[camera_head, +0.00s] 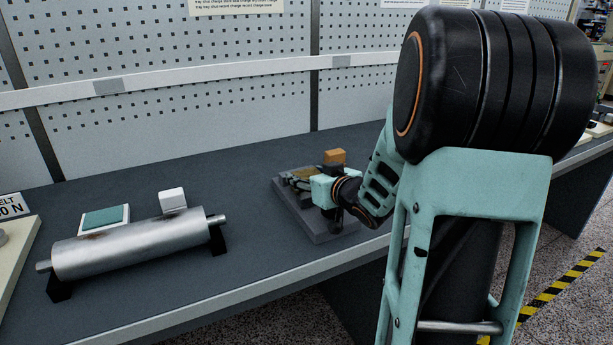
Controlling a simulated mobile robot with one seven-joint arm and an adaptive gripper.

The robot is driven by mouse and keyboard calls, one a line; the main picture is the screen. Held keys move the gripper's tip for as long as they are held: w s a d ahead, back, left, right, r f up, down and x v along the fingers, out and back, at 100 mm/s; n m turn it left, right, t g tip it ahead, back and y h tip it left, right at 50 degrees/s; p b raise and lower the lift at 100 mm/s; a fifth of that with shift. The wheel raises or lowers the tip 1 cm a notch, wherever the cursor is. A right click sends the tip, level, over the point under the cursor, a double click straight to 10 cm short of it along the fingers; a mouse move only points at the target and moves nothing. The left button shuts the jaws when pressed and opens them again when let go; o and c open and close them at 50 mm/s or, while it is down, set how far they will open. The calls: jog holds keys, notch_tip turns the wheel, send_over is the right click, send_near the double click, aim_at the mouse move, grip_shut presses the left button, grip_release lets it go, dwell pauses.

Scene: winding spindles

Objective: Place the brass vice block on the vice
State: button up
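The vice (318,228) is a dark grey block-shaped fixture on the bench, right of the middle. An orange-brown block (334,156) shows at its far side, just behind my gripper; it may be the brass vice block. A dull brass-coloured piece (298,175) shows on the left of the vice top; I cannot tell what it is. My gripper (312,184) is low over the vice, reaching in from the right. Its fingers are too small and too hidden by the wrist to tell whether they are open or hold anything.
A silver roller (135,245) lies on black supports at the left, with a white-and-teal box (105,218) and a small white block (173,200) behind it. The bench (245,250) is clear between roller and vice.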

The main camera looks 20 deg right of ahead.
jog(key=o, duration=0.5)
jog(key=shift+r, duration=0.2)
jog(key=p+v, duration=0.3)
jog(key=v, duration=0.7)
jog(key=shift+s+r, duration=0.2)
jog(key=shift+s, duration=0.1)
jog(key=shift+s+r+p, duration=0.1)
jog(key=shift+s+p, duration=0.25)
jog(key=shift+s, duration=0.35)
jog(key=shift+w, duration=0.1)
